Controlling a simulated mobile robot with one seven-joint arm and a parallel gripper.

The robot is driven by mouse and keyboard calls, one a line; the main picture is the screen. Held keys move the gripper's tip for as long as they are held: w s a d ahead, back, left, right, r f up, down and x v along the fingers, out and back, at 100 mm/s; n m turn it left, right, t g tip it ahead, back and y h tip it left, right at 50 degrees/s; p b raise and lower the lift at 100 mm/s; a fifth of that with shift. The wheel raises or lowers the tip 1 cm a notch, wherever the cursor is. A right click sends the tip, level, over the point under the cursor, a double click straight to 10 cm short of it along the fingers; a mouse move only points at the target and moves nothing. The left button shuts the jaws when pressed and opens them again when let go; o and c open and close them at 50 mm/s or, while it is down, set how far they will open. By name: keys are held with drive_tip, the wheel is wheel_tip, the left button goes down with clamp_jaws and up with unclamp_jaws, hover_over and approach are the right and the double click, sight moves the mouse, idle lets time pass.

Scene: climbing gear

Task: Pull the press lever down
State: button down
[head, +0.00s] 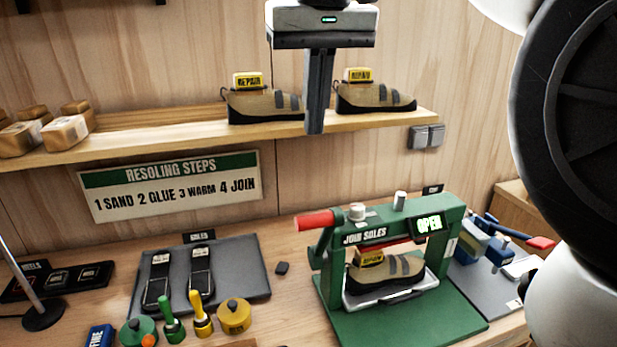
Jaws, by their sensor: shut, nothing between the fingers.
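The green press (458,227) labelled "JOIN SOLES" stands on the bench at right of centre. Its lever with a red handle (315,221) sticks out to the left, roughly level, near the top of the frame. A lit sign on the press reads "OPEN". A tan shoe (405,267) with a yellow "REPAIR" tag sits inside the press on a metal plate. My gripper (315,130) hangs fingers down in front of the shelf, above the lever handle and apart from it. Its fingers are shut together and hold nothing.
A shelf (180,137) behind my gripper carries two tagged shoes (262,105) and several wooden blocks. A grey mat (240,265) with two soles lies left of the press. My arm covers the right side.

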drive_tip(key=shift+f, duration=0.1)
drive_tip(key=f+b, duration=0.3)
drive_tip(key=f, duration=0.9)
drive_tip(key=shift+w+b, duration=0.2)
drive_tip(key=shift+b, duration=0.1)
drive_tip(key=shift+s+f, duration=0.3)
drive_tip(key=shift+f, duration=0.2)
